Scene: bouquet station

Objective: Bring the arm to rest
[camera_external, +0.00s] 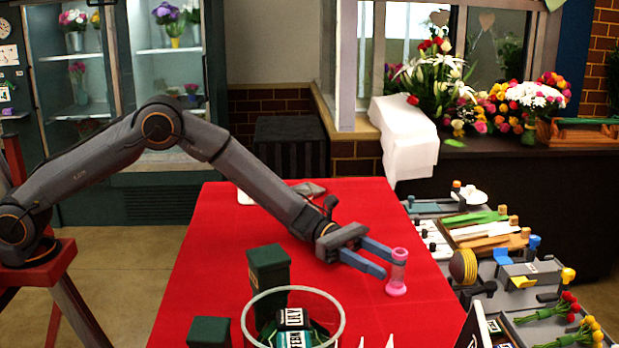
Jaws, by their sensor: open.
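My gripper (376,258) is at the end of my grey arm, which reaches in from the left over the red table (225,240). Its two blue-grey fingers are apart and point to the right.
A round clear-rimmed container (340,327) with labelled items stands at the front, beside dark green boxes (268,268). White pointed pieces (390,341) are near the front edge. Tools and flowers crowd the right counter (520,300). The table's left side is clear.

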